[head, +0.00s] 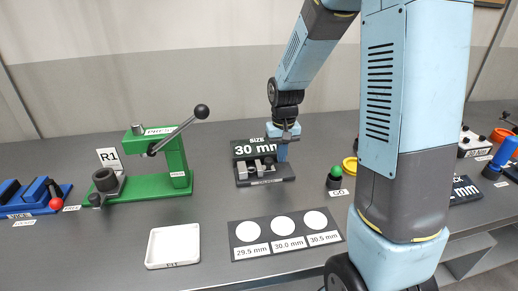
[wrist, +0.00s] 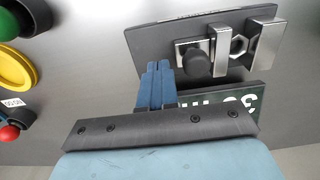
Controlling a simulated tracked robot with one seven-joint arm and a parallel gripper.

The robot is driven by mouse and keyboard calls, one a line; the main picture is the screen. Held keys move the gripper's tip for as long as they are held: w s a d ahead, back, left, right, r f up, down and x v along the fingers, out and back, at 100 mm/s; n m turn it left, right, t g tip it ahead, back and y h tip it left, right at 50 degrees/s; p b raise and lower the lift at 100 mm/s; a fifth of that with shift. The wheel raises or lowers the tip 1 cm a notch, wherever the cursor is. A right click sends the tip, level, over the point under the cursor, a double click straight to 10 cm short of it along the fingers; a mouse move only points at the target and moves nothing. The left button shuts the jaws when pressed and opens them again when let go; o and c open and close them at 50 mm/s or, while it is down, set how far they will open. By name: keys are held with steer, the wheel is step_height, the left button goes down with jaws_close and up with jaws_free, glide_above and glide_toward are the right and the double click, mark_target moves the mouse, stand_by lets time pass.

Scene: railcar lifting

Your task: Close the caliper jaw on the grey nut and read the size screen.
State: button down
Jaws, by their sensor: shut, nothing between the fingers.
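The caliper (head: 243,182) is a dark plate with metal jaws, beside the size screen (head: 242,152), which reads "SIZE 30 mm". In the wrist view the grey nut (wrist: 239,46) lies between the sliding jaw (wrist: 219,50) and the fixed jaw (wrist: 270,40). The nut is very close to both jaws; I cannot tell if they touch it. A black knob (wrist: 196,64) sits on the slider. My gripper (wrist: 158,66) is shut and empty, just left of the knob in the wrist view. The screen (wrist: 225,103) is upside down there and partly hidden by my gripper.
A card with discs marked 29.5, 30.0 and 30.5 mm (head: 266,250) lies in front, with a white tray (head: 155,263) left of it. A green press (head: 178,165) stands left.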

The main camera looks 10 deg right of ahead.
steer(key=shift+d+r, duration=0.15)
step_height(320, 180, up, 7)
stand_by(0.8)
steer(key=s+d+r+t, duration=0.1)
steer(key=s+r+t, duration=0.1)
steer(key=s+r, duration=0.5)
steer(key=s+d+r+t, duration=0.2)
steer(key=s+r, duration=0.5)
steer(key=s, duration=0.8)
steer(key=shift+r+t, duration=0.15)
steer(key=shift+t, duration=0.65)
